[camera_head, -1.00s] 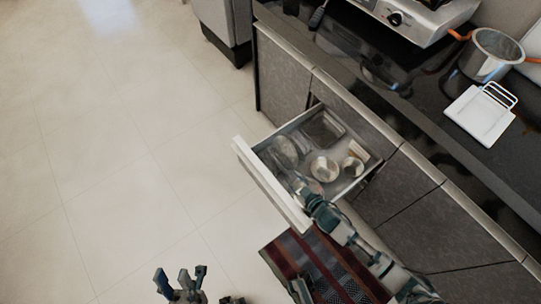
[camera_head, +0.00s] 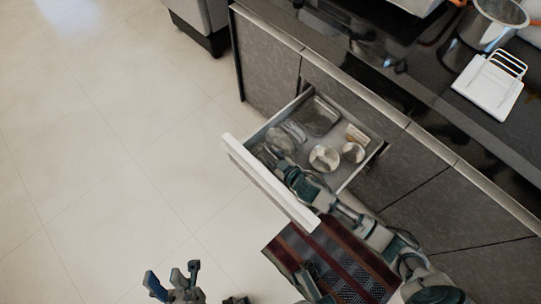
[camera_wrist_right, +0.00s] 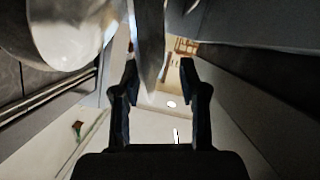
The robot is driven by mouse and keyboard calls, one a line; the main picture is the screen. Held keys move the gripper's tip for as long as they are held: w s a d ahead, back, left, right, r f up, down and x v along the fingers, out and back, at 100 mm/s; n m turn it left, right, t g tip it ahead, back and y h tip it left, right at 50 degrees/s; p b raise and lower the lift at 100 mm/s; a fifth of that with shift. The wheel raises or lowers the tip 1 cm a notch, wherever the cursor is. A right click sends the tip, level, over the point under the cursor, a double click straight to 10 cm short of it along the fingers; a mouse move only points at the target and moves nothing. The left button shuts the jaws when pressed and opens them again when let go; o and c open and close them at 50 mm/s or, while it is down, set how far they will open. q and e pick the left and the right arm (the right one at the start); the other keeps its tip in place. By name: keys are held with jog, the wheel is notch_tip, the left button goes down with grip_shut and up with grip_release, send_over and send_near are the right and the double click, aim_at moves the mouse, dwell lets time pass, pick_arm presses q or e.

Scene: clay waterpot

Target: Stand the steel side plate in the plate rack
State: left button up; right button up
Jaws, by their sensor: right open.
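Round shiny steel pieces (camera_head: 281,139) sit at the left end of the open drawer (camera_head: 262,184); I cannot tell for sure which is the side plate. My right gripper (camera_head: 276,166) reaches into the drawer beside them. In the right wrist view my right gripper (camera_wrist_right: 160,78) is open, with a thin steel piece (camera_wrist_right: 148,40), seen nearly edge-on, between its fingers. A broader round steel piece (camera_wrist_right: 65,32) is at upper left there. The white plate rack (camera_head: 490,88) with wire loops stands empty on the counter. My left gripper (camera_head: 172,278) is open and empty over the floor.
The drawer also holds a dark tray (camera_head: 317,115), two round metal bowls (camera_head: 324,158) and a small light-coloured block (camera_head: 357,134). A pot (camera_head: 494,25) stands behind the rack on the dark counter (camera_head: 440,75). A striped mat (camera_head: 330,262) lies below the drawer.

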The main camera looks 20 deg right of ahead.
jog(key=shift+w+a+f+b, duration=0.2)
jog(key=shift+w+f+b, duration=0.1)
jog(key=shift+w+f, duration=0.7)
jog(key=shift+w+r, duration=0.1)
jog(key=shift+r, duration=0.05)
jog(key=shift+d+r, duration=0.15)
jog(key=shift+r, duration=0.1)
grip_shut()
